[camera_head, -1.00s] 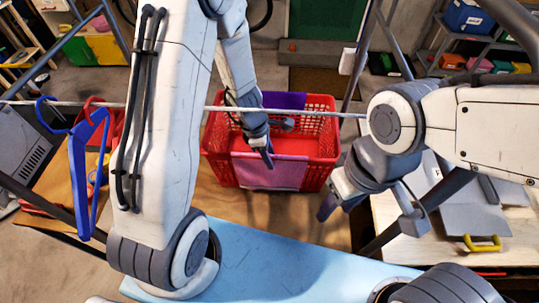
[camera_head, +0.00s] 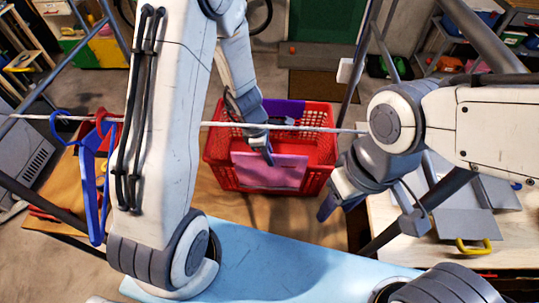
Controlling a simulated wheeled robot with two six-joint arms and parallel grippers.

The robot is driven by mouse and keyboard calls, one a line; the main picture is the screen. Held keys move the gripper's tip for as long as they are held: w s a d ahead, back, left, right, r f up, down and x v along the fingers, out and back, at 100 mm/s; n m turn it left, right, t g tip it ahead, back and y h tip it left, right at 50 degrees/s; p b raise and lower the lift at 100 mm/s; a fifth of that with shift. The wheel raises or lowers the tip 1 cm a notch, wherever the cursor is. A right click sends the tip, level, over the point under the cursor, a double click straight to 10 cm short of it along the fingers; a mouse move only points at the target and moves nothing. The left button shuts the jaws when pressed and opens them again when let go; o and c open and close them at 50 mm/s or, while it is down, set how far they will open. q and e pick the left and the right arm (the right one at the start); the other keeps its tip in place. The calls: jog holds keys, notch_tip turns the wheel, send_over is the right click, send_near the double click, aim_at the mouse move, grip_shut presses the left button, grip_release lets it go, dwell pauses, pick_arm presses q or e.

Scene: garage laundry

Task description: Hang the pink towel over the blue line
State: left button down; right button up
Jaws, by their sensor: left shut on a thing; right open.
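The pink towel (camera_head: 270,172) shows as a flat panel at the front of the red basket (camera_head: 222,172). My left gripper (camera_head: 268,157) points down at the towel's upper edge and is shut on it; the fingertips are small and the grip is partly hidden. The line (camera_head: 300,128) looks pale grey-white, not blue.
Blue (camera_head: 92,190) and red (camera_head: 103,127) hangers hang on the line at the left. A purple cloth (camera_head: 285,107) lies at the back of the basket. A light-blue board (camera_head: 285,258) spans the front. A metal frame (camera_head: 350,75) stands at the right.

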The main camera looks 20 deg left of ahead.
pick_arm(q)
jog(key=shift+r+p, duration=2.3)
jog(key=shift+r, duration=0.35)
pick_arm(e)
notch_tip(320, 180, up, 5)
jog(key=shift+r, duration=0.1)
pick_arm(q)
jog(key=shift+f, duration=0.1)
